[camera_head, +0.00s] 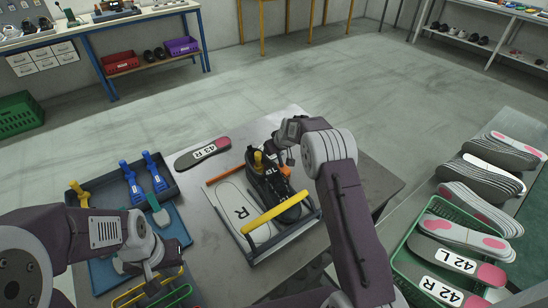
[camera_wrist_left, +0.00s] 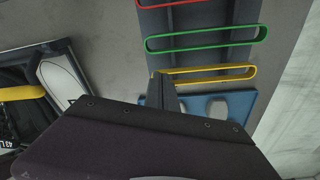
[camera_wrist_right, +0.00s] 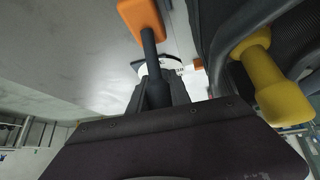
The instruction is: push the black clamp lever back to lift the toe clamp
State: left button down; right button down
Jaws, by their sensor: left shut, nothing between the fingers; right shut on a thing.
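A dark shoe (camera_head: 282,200) rests in a grey tray (camera_head: 262,252) on the table, with a yellow knob (camera_head: 258,158) at its opening. My right gripper (camera_head: 290,158) is over the side of the shoe. In the right wrist view its fingers (camera_wrist_right: 158,92) are shut on a black lever (camera_wrist_right: 150,50) with an orange end (camera_wrist_right: 140,18). The yellow knob also shows there (camera_wrist_right: 270,85), to the right of the fingers. I cannot make out the toe clamp separately. My left gripper (camera_wrist_left: 163,88) is shut and empty, near the coloured loop handles at the table's left front.
A 43 R insole (camera_head: 203,153) lies behind. A dark tool tray (camera_head: 140,182) is at left, a green basket (camera_head: 415,245) at right.

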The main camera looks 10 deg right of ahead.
jog(key=shift+s+r, duration=0.1)
jog(key=shift+r, duration=0.05)
jog(key=c, duration=1.2)
grip_release()
jog(key=shift+d, duration=0.1)
jog(key=v, duration=0.9)
jog(key=shift+s+b, duration=0.15)
jog(key=shift+b, duration=0.15)
